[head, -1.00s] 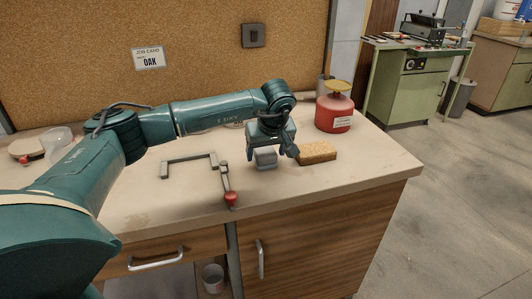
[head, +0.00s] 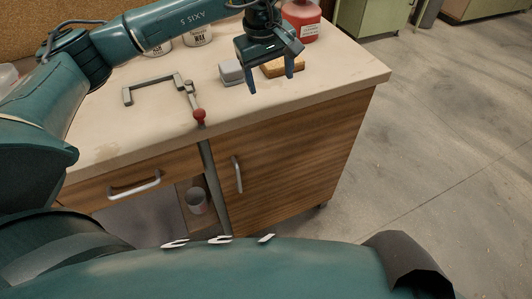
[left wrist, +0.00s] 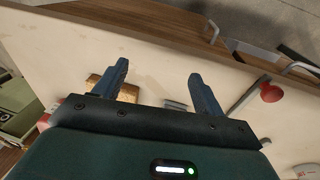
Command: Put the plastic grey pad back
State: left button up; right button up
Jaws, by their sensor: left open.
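The grey pad (head: 231,72), a small rounded block, lies on the bench top. The tan sponge-like block (head: 283,69) lies just to its right, partly hidden by my gripper. My left gripper (head: 271,84) is open and empty. Its fingers point down and appear in front of the tan block, right of the grey pad, apparently above the bench. In the left wrist view the open fingers (left wrist: 158,70) frame bare bench top. A sliver of the grey pad (left wrist: 176,105) shows between them, mostly hidden by the gripper body. My right gripper is not in view.
A grey clamp (head: 127,96) with a red knob (head: 199,115) lies left of the pad. A red canister (head: 302,22) and tins (head: 198,35) stand behind. The bench's front right top (head: 340,85) is clear. A cup (head: 197,200) sits in the open compartment below.

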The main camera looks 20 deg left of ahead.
pick_arm(q)
jog(key=s+d+f+n+g+h, duration=0.2)
jog(key=s+d+h, duration=0.35)
jog(key=d, duration=0.45)
jog(key=s+d+f+n+g+h, duration=0.25)
jog(key=s+d+h, duration=0.3)
jog(key=d, duration=0.55)
jog(key=s+d+r+n+t+h, duration=0.35)
jog(key=d+r+n+h, duration=0.2)
jog(key=n+h, duration=0.55)
jog(key=w+a+f+n+t+y, duration=0.1)
jog(key=a+f+n+t+y, duration=0.5)
jog(key=n, duration=1)
jog(key=w+a+f+n+t+y, duration=0.2)
jog(key=a+n+t+y, duration=0.4)
jog(key=n+t, duration=0.7)
jog(key=s+a+f+n+g+y, duration=0.2)
jog(key=s+f+n+g+y, duration=0.1)
jog(key=f+n, duration=0.4)
jog(key=s+a+f+n+g+y, duration=0.2)
jog(key=s+f+n+g+y, duration=0.1)
jog(key=s+f+n+g, duration=0.2)
jog(key=s+f+n, duration=0.1)
jog(key=s+n, duration=0.1)
jog(key=n, duration=0.1)
jog(key=shift+a+f, duration=0.4)
